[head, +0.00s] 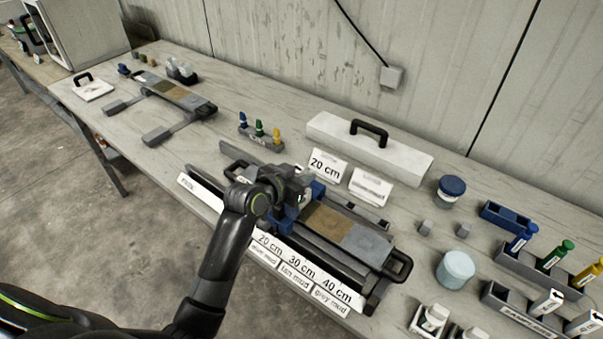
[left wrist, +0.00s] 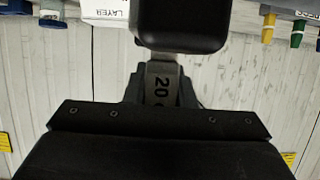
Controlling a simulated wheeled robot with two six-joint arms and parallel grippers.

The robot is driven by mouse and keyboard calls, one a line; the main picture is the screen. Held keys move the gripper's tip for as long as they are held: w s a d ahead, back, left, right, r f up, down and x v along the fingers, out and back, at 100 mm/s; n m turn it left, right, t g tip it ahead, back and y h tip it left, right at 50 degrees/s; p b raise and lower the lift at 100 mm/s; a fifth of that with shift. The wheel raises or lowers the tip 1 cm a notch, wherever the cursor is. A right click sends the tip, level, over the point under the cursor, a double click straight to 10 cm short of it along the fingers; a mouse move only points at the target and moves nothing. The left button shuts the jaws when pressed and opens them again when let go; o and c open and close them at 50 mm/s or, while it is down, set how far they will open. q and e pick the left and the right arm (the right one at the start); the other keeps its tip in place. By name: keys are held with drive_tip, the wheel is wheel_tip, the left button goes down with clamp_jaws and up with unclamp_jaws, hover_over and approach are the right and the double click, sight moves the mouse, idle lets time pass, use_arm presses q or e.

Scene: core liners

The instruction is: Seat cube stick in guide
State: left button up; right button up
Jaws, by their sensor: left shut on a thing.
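My left gripper (head: 300,198) is over the near core tray (head: 398,262) and is shut on the cube stick, which is mostly hidden by the gripper in the head view. In the left wrist view, a grey strip marked "20" (left wrist: 161,88) shows between the dark gripper parts; I cannot tell whether it is part of the stick. The blue guide (head: 318,189) shows around the gripper, across the tray. Whether the stick is inside the guide or above it is hidden. My right gripper is not in view.
A "20 cm" card (head: 325,166) and a long white box with a black handle (head: 369,145) stand behind the tray. Label strips (head: 302,270) line the front edge. Jars (head: 455,269), grey cubes (head: 426,228) and marker racks (head: 540,270) are at right. Another tray (head: 180,95) lies far left.

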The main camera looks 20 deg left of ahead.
use_arm(q)
drive_tip(key=shift+f, duration=0.25)
drive_tip(key=o, duration=1)
drive_tip(key=shift+o, duration=0.2)
wheel_tip(320, 180, up, 7)
drive_tip(key=p, duration=0.7)
